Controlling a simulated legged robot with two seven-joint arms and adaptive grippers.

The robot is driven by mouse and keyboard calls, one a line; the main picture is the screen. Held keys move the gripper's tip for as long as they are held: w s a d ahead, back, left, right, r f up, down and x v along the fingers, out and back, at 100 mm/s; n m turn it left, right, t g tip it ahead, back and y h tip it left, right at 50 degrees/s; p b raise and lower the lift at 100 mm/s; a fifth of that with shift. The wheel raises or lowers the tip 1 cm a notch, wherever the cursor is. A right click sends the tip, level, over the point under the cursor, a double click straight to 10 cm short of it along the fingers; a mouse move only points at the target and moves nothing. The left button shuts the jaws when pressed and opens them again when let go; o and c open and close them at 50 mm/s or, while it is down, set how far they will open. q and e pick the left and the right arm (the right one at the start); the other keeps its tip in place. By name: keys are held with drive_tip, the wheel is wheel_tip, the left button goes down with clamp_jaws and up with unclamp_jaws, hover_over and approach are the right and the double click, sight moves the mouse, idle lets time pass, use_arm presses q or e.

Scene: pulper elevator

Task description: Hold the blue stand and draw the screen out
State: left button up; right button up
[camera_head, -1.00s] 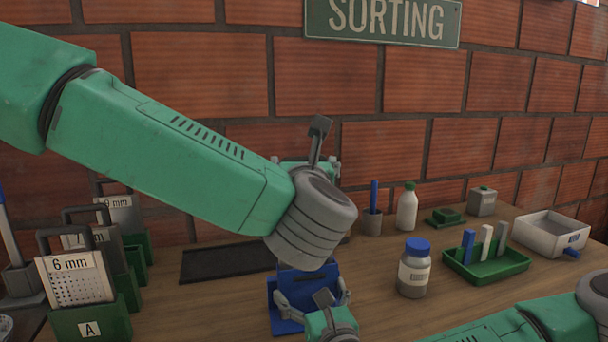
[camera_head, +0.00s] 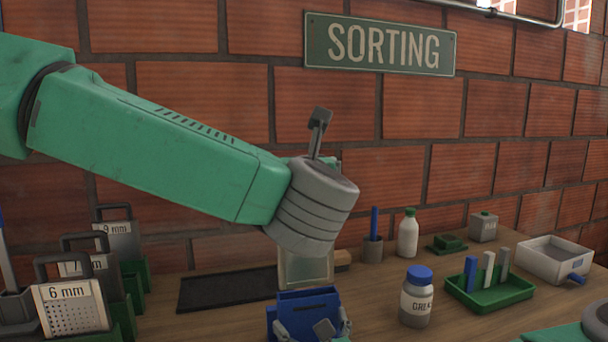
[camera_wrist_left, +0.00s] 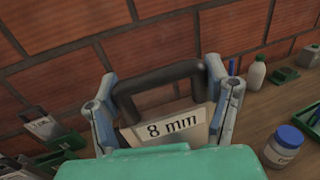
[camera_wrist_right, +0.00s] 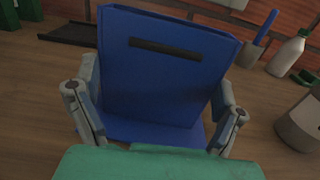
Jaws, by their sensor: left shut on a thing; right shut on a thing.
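The blue stand (camera_head: 300,300) is low in the middle of the head view, upright on the table. It fills the middle of the right wrist view (camera_wrist_right: 165,75). My right gripper (camera_head: 312,331) is shut on the stand, one finger on each side. The screen (camera_head: 305,269) shows as a pale framed panel just above the stand; I cannot tell whether its lower edge is clear of it. In the left wrist view the screen's label (camera_wrist_left: 168,128) reads "8 mm". My left gripper (camera_wrist_left: 160,92) is shut on its dark handle. In the head view my left wrist hides that grip.
Green holders with other screens, one marked 6 mm (camera_head: 72,307), stand at left. A dark mat (camera_head: 225,289) lies behind the stand. A blue-lidded jar (camera_head: 416,298), a green tray (camera_head: 490,294) and a white box (camera_head: 553,257) stand at right. The brick wall closes the back.

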use_arm(q)
drive_tip(key=shift+r, duration=0.2)
use_arm(e)
drive_tip(key=shift+f, duration=0.1)
drive_tip(key=o, duration=1)
drive_tip(key=v, duration=1.2)
drive_tip(key=shift+w, duration=0.1)
